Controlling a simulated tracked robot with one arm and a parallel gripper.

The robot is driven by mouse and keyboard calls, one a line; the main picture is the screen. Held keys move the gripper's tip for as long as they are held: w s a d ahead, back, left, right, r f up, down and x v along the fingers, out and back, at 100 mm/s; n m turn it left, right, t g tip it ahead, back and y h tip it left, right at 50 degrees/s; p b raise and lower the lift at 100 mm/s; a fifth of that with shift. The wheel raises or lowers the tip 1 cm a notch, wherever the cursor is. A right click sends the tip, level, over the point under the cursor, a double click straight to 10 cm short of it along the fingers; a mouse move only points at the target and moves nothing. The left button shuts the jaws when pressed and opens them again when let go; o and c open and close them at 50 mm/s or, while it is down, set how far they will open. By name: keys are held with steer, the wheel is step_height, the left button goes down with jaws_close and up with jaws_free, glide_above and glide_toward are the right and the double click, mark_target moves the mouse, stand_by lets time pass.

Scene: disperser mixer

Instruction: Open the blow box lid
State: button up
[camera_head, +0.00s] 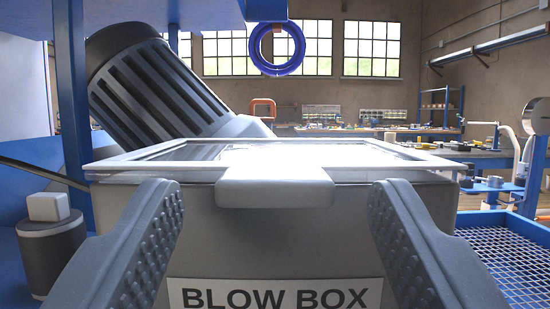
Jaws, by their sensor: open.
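The blow box (275,240) is a grey box straight ahead, with a "BLOW BOX" label (275,295) on its front. Its lid (120,167) is a pale frame with a clear, shiny panel, lying flat over the top of the box. A light grey handle tab (275,190) sticks out from the middle of the lid's front edge. My gripper (275,215) is open, with one dark grey textured finger on each side of the tab. The fingers look apart from the tab, and nothing is between them except the view of the tab and box front.
A grey ribbed motor (155,80) leans behind the box at left, near a blue post (73,100). A dark cylinder with a white cap (50,240) stands at left. A blue mesh tray (515,265) is at right. A blue ring (276,50) hangs above.

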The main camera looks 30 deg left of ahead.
steer(key=shift+w+a+r, duration=0.2)
steer(key=shift+w+r, duration=0.05)
steer(key=shift+w, duration=0.15)
steer(key=shift+c, duration=0.4)
jaws_close()
steer(key=shift+a+r, duration=0.1)
